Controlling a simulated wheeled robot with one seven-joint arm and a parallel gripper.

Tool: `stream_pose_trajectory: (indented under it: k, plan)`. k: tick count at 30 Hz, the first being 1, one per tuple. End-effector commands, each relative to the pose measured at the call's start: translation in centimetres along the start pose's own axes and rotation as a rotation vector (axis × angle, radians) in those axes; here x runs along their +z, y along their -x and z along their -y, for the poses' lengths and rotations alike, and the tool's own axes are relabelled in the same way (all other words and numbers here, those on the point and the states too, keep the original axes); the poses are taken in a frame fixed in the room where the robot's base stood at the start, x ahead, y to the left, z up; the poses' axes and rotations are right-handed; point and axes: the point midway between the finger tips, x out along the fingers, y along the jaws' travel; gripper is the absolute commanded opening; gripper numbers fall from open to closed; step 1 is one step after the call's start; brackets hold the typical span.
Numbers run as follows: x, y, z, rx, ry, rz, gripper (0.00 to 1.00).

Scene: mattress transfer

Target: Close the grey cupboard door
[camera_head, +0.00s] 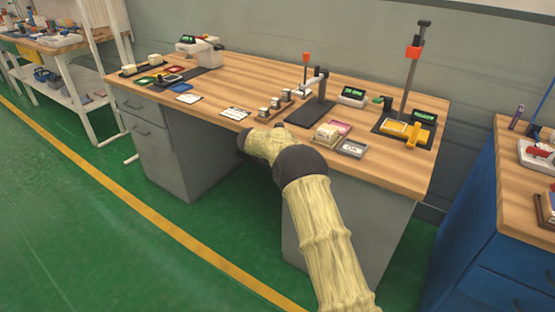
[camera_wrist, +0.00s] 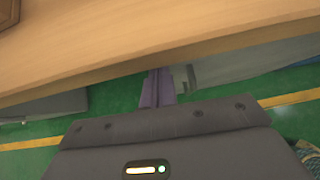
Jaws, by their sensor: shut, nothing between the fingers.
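The desk's grey left pedestal (camera_head: 145,153) has a drawer and a lower front, each with a handle; that front looks flush. The grey right pedestal (camera_head: 378,222) shows a plain panel, partly hidden behind my arm. I cannot tell which panel is the cupboard door or how far it is open. In the wrist view, a grey panel (camera_wrist: 255,64) lies under the desk edge, with a small light fitting at its left end. My gripper (camera_wrist: 157,76) is shut and empty, its purple fingers just left of that fitting; contact is unclear. The head view hides its fingers.
The wooden desktop (camera_head: 250,85) overhangs close above my gripper and carries small trays, cards and upright stands. A blue cabinet (camera_head: 470,240) stands close on the right. Green floor (camera_head: 90,230) with a yellow line is clear at front left.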

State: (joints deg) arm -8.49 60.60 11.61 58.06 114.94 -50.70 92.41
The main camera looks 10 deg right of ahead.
Motion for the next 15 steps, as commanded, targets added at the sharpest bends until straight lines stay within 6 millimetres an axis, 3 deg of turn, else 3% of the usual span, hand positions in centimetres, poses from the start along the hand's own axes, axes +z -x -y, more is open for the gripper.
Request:
stream_pose_trajectory:
  k: [4,15]
  plan:
    - [-2.1,1.5,-0.3,-0.001,0.002,-0.012,0.0]
    - [-2.1,9.3,-0.4,0.0,0.005,-0.016,0.0]
